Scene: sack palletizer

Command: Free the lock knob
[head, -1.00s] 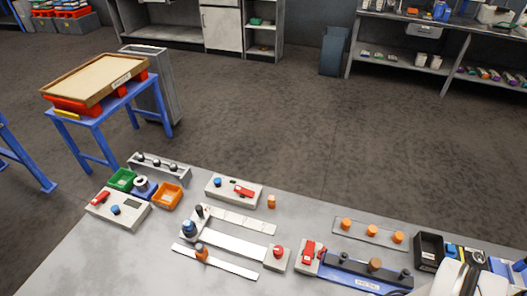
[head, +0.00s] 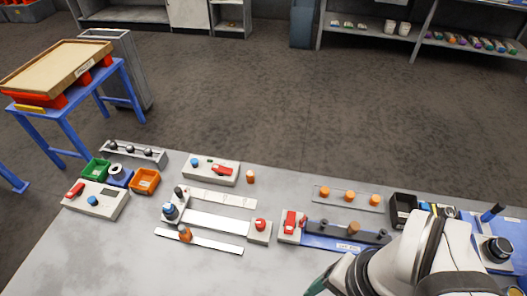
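Several knobs show in the head view, and I cannot tell for certain which is the lock knob. An orange-brown knob (head: 353,228) stands on a labelled blue fixture (head: 332,246), between dark posts. An orange and dark knob (head: 185,234) stands on a white strip (head: 222,247). A dark and blue knob (head: 170,210) stands at the left end of a pale slide fixture (head: 215,222). A red knob (head: 261,224) sits at its right end. My gripper (head: 319,287) shows only as a dark green tip at the bottom edge, in front of these knobs; its fingers are mostly cut off.
White boxes with red levers stand at the left (head: 97,201), back (head: 212,172) and centre (head: 291,228). Green (head: 96,169) and orange (head: 145,181) bins sit at the left. A clear plate with orange knobs (head: 348,196) lies behind the blue fixture. The front left bench is clear.

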